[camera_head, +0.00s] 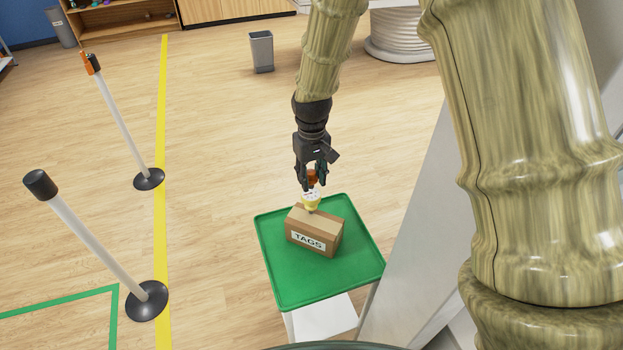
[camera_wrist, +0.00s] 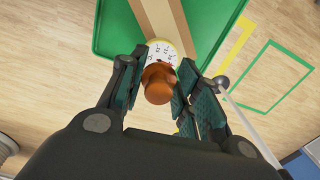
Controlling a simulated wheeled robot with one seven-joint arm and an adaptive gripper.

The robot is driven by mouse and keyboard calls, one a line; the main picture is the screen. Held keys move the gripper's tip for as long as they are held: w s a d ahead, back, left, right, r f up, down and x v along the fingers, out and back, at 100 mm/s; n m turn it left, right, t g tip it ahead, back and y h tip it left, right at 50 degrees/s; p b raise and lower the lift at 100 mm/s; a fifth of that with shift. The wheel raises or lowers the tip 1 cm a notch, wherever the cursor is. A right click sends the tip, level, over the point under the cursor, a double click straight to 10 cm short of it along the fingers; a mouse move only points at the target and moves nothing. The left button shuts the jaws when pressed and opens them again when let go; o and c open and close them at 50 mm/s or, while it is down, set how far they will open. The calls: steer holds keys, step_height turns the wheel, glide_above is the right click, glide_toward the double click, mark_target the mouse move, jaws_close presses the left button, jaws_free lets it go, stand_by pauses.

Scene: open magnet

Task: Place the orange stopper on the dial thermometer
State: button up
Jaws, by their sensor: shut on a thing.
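The orange stopper (camera_head: 312,176) is between the fingers of my gripper (camera_head: 311,184), which is shut on it. In the wrist view the stopper (camera_wrist: 157,86) sits between the two finger pads of my gripper (camera_wrist: 155,88). The dial thermometer (camera_head: 311,203), yellow with a white marked face, is right below the stopper, at the top of the cardboard box. In the wrist view the stopper hides part of the white face of the thermometer (camera_wrist: 163,50). I cannot tell whether stopper and thermometer touch.
The cardboard box (camera_head: 325,222) labelled TAGS stands on a green tray-topped table (camera_head: 285,285). Bare tray surrounds the box. Two barrier posts (camera_head: 95,235) (camera_head: 120,120) and a yellow floor line are at left. A grey bin (camera_head: 262,52) stands farther back.

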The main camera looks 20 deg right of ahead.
mark_target(312, 173)
steer(key=shift+f+p, duration=0.4)
steer(key=shift+f, duration=0.7)
steer(key=shift+f, duration=0.15)
steer(key=o, duration=0.8)
steer(key=shift+o, duration=0.2)
steer(key=shift+r+b, duration=2.2)
steer(key=shift+r, duration=4)
steer(key=shift+f, duration=0.1)
